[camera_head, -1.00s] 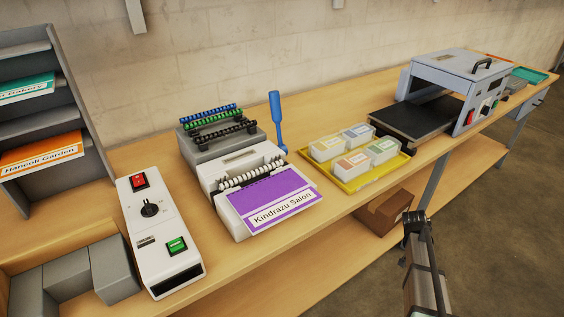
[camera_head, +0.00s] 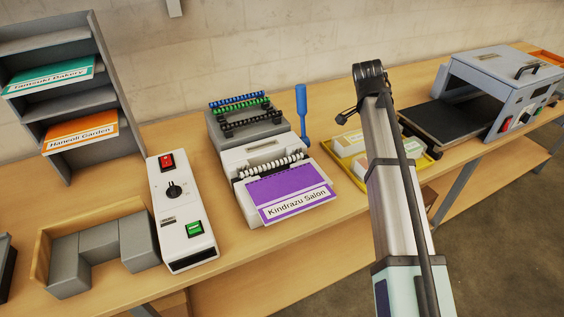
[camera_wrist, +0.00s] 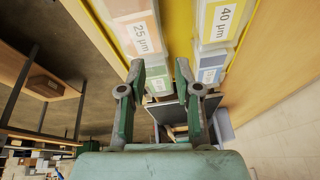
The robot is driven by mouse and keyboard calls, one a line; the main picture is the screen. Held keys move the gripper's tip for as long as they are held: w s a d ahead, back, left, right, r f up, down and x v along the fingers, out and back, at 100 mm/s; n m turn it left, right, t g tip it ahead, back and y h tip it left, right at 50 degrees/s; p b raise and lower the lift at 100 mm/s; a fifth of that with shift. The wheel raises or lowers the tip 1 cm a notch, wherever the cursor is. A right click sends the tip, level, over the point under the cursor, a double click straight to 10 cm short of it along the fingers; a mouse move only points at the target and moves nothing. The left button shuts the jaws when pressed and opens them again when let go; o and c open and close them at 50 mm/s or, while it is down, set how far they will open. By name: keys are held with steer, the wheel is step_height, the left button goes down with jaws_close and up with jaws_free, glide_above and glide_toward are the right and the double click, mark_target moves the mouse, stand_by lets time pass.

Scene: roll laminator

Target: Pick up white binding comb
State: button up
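A white binding comb (camera_head: 272,166) shows in the head view as a row of pale loops with dark gaps. It lies across the white binding machine (camera_head: 238,158), along the back edge of a purple "Kindrazu Salon" cover (camera_head: 285,190). It is not visible in the wrist view. My gripper (camera_wrist: 160,75) is open and empty in the wrist view, its two green fingers apart. It is near the yellow tray (camera_wrist: 180,18) of labelled boxes, away from the comb. In the head view my arm rises right of the binding machine, in front of that tray.
Behind the machine, a grey rack (camera_head: 222,132) holds blue, green and black combs. A blue lever (camera_head: 301,108) stands at the machine's right. A white switch box (camera_head: 182,215) stands left. The laminator (camera_head: 492,85) is far right. Bare table lies between box and machine.

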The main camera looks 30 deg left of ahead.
steer(key=s+a+r+y, duration=0.2)
steer(key=s+a+r, duration=0.3)
steer(key=s+a, duration=0.55)
steer(key=n+g+y+p, duration=0.1)
steer(key=n+g+y, duration=0.1)
glide_toward(267, 165)
steer(key=shift+p+x, duration=2.8)
steer(key=shift+x, duration=1.65)
jaws_close()
